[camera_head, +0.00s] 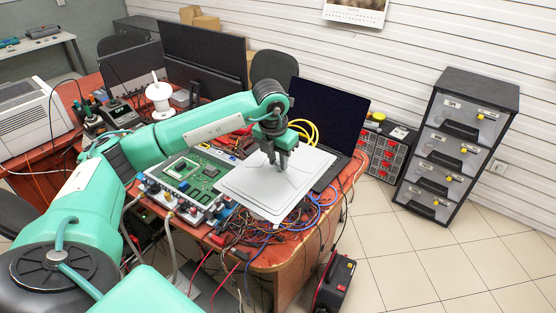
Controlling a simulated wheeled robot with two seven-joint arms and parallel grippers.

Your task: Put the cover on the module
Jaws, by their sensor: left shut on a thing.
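The cover (258,186) is a flat, light grey plate with a raised middle panel. It is tilted in the picture and sits to the right of the module, over the cables at the table's right side. My left gripper (280,163) points down at the middle of the cover and is shut on it; the exact grip point is small. The module (203,172) is a green circuit board in a grey frame, open on top, with hoses at its front edge. The cover's left edge is close to the module's right side. My right gripper is not in view.
A laptop (328,112) stands open behind the cover. Tangled cables (262,236) lie at the red table's (285,256) front right. Monitors (204,62) and a white spool (159,98) stand behind my left arm. A drawer cabinet (455,150) stands on the floor at right.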

